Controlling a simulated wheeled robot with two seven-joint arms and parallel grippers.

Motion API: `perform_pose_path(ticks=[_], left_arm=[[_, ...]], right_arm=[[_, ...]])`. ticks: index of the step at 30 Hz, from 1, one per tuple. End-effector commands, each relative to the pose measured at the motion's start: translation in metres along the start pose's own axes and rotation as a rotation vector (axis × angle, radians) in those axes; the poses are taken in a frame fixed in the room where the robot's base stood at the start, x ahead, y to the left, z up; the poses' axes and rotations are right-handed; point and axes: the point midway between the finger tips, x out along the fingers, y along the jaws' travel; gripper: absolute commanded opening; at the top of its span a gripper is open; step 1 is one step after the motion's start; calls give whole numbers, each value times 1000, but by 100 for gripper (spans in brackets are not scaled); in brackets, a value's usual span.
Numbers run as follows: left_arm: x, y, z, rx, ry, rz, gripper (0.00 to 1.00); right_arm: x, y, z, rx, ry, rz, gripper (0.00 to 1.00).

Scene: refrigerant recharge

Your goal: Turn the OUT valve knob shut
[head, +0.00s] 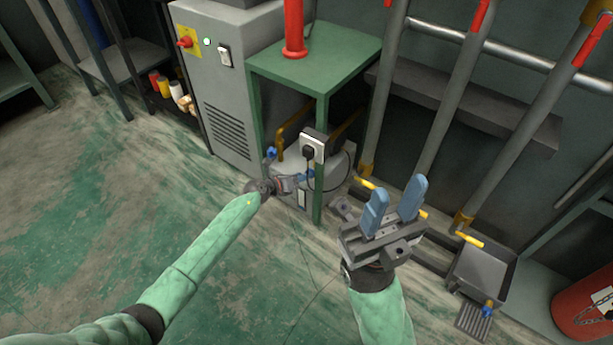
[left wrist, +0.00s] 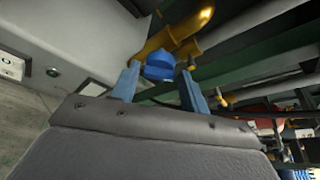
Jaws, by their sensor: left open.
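A bright blue valve knob (left wrist: 160,66) shows in the left wrist view, beside a yellow handle (left wrist: 180,38). My left gripper (left wrist: 158,88) is open, with one blue finger on each side of the knob; whether they touch it I cannot tell. In the head view my left gripper (head: 298,177) reaches in beside the grey recovery unit (head: 327,172) under the green stand. A small blue knob (head: 271,152) shows just above it there. No OUT label is readable. My right gripper (head: 396,201) is open and empty, pointing up, right of the unit.
A grey cabinet (head: 228,90) stands to the left. A grey tray (head: 482,270) lies at right. The floor at left is clear.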

Motion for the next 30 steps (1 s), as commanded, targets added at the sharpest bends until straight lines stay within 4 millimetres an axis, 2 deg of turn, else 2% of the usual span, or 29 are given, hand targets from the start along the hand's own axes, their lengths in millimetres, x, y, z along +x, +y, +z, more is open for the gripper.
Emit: perform_pose_path(ticks=[3, 7, 18, 23, 30], left_arm=[[16, 1, 0, -1, -2, -1, 45], [26, 0, 0, 0, -1, 0, 45], [31, 0, 1, 0, -1, 0, 45], [31, 0, 1, 0, -1, 0, 15], [31, 1, 0, -14, -1, -5, 15]], right_arm=[[-4, -1, 1, 11, 5, 5, 36], [-4, -2, 1, 20, 8, 8, 36], [-4, -3, 1, 25, 10, 9, 36], [-4, -2, 1, 25, 9, 9, 36], [-5, -2, 1, 23, 9, 9, 36]])
